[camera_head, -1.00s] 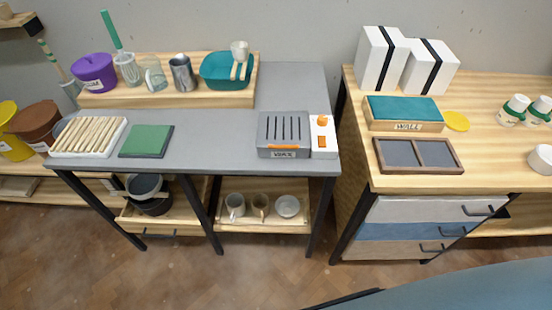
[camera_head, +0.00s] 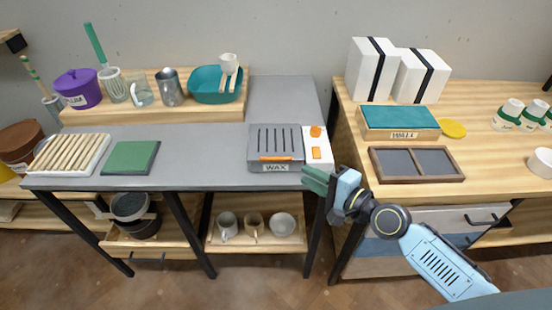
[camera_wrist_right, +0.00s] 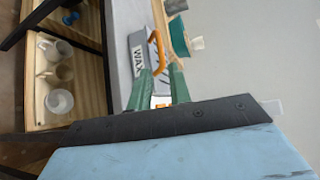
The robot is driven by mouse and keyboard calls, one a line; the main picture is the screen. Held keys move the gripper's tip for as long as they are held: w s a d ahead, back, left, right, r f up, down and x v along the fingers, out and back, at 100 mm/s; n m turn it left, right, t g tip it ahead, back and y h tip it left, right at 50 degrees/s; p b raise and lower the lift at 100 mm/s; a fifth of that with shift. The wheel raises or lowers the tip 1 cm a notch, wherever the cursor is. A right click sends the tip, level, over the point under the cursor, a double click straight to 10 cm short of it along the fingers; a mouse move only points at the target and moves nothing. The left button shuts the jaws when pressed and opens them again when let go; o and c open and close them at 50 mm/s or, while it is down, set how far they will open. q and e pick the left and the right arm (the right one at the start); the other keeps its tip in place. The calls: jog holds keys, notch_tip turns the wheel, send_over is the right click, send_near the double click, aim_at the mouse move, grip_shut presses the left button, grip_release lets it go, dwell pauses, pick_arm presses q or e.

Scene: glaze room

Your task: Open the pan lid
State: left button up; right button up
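The wax pan (camera_head: 258,166) is a grey box labelled WAX at the front right of the grey table. Its slotted grey lid (camera_head: 276,138) is down, with an orange handle (camera_head: 274,158) along the front edge. A white panel with orange controls (camera_head: 318,148) adjoins its right side. My right gripper (camera_head: 307,178) has green fingers and is at the table's front right edge, apart from the pan. In the right wrist view its fingers (camera_wrist_right: 161,72) are parted and empty, with the orange handle (camera_wrist_right: 159,48) beyond them. My left gripper is not in view.
A green pad (camera_head: 131,157) and a slatted tray (camera_head: 42,170) lie on the table's left. A wooden shelf (camera_head: 222,112) with vessels stands behind. The wooden bench (camera_head: 490,182) is on the right, across a gap. Grey surface left of the pan is clear.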

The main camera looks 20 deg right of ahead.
aim_at(279, 160)
jog(key=x, duration=1.1)
jog(key=shift+w+a, duration=0.15)
jog(key=shift+w, duration=0.15)
grip_shut()
